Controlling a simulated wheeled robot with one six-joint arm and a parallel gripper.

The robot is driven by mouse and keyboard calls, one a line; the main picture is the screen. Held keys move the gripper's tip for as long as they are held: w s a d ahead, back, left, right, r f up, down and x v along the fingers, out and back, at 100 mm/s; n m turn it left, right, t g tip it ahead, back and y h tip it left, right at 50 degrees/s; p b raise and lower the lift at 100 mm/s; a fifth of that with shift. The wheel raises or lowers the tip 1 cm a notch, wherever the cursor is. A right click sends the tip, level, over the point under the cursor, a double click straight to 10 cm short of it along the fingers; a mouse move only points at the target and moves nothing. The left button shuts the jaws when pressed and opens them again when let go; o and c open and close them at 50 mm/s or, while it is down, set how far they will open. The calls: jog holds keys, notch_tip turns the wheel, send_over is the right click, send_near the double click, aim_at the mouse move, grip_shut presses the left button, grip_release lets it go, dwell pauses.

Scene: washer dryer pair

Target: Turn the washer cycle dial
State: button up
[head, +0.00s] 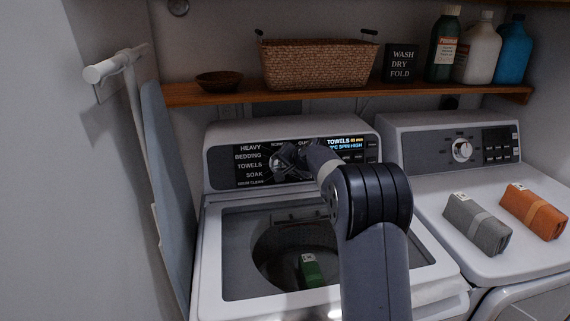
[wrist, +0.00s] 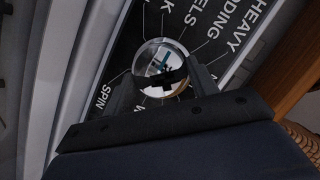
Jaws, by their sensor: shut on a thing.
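The washer (head: 215,245) stands in the middle of the head view with its lid area open. A green folded bundle (head: 311,270) lies in its drum. The black control panel (head: 250,165) has printed cycle names and a lit display reading TOWELS. My gripper (head: 287,160) is at the panel, and my arm hides part of it. In the wrist view the round, shiny cycle dial (wrist: 161,68) sits between the two fingers of my gripper (wrist: 161,88), which is shut on it. Printed lines and words surround the dial. The dial is mostly hidden in the head view.
A dryer (head: 440,150) stands at the right, with a grey bundle (head: 477,223) and an orange bundle (head: 535,212) on top. A wooden shelf (head: 210,93) above holds a basket (head: 318,65), a bowl, a sign and bottles. An ironing board (head: 168,190) leans at the left.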

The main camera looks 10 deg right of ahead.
jog(key=shift+f, duration=0.15)
jog(key=o, duration=1)
jog(key=b+v, duration=0.2)
jog(key=v, duration=0.9)
jog(key=shift+w, duration=0.15)
jog(key=p+x, duration=0.2)
jog(key=x, duration=0.8)
jog(key=shift+w+f, duration=0.15)
jog(key=shift+w, duration=0.1)
jog(key=shift+a, duration=0.1)
